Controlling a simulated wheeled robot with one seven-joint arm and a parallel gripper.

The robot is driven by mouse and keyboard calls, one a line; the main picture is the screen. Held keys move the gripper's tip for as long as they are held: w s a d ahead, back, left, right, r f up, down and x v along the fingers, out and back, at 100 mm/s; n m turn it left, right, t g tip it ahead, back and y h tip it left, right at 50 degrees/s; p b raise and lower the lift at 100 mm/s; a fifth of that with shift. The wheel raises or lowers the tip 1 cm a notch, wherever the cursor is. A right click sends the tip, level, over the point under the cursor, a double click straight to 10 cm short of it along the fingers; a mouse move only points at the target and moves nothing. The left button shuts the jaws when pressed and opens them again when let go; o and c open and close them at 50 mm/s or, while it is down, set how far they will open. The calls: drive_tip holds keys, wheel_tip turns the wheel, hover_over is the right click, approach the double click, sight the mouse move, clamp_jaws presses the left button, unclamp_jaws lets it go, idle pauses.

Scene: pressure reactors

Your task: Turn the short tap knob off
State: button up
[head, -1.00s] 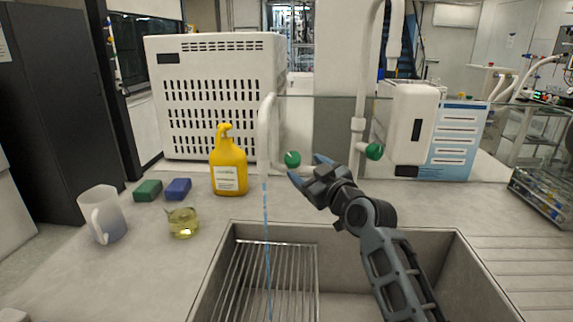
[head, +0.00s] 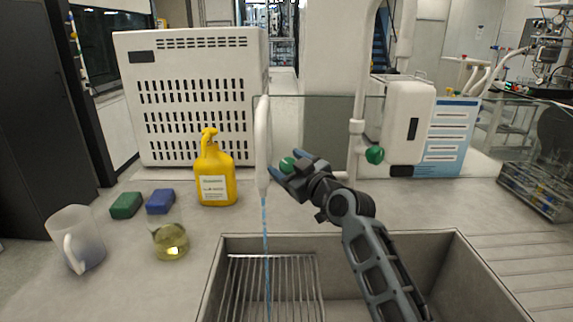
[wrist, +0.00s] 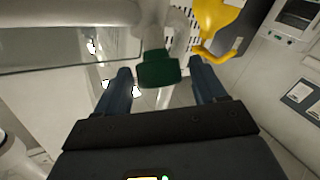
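The short white tap (head: 262,145) stands at the sink's back edge, and a thin blue stream of water runs down from its spout. Its green knob (head: 287,164) is just right of the spout. My gripper (head: 286,166) is open, with one dark blue finger on each side of this knob. In the wrist view the green knob (wrist: 157,68) sits between the fingertips (wrist: 160,70), with a visible gap on both sides. The taller tap's green knob (head: 374,155) is farther right, apart from my gripper.
The sink (head: 440,262) with a wire rack (head: 270,262) lies below my arm. A yellow bottle (head: 214,172) stands left of the tap. A beaker (head: 170,242), a jug (head: 76,240) and two sponges are on the left counter. A glass panel is behind the taps.

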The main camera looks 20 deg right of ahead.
drive_tip(key=c, duration=0.9)
drive_tip(key=m+h+p, duration=0.1)
drive_tip(key=p, duration=0.1)
drive_tip(key=m+t+h+p, duration=0.1)
drive_tip(key=p, duration=0.1)
drive_tip(key=shift+a+r+m+h+p, duration=0.2)
drive_tip(key=shift+m+h+p, duration=0.1)
drive_tip(key=shift+m+h, duration=0.1)
drive_tip(key=shift+f+m+h+p, duration=0.1)
drive_tip(key=shift+m+h+p, duration=0.9)
drive_tip(key=shift+m+p, duration=0.15)
drive_tip(key=shift+f+m+h, duration=0.15)
drive_tip(key=shift+m+h, duration=1.45)
drive_tip(key=shift+m, duration=0.05)
drive_tip(key=shift+m+g+h+b, duration=0.5)
drive_tip(key=shift+m+h+b, duration=1.7)
drive_tip(key=shift+m+h, duration=0.1)
drive_tip(key=shift+c, duration=0.2)
drive_tip(key=shift+d+r+m+h+b, duration=0.15)
drive_tip(key=shift+r+m+h+b, duration=0.15)
drive_tip(key=shift+m+h, duration=0.15)
drive_tip(key=o, duration=1)
drive_tip(key=shift+f, duration=0.2)
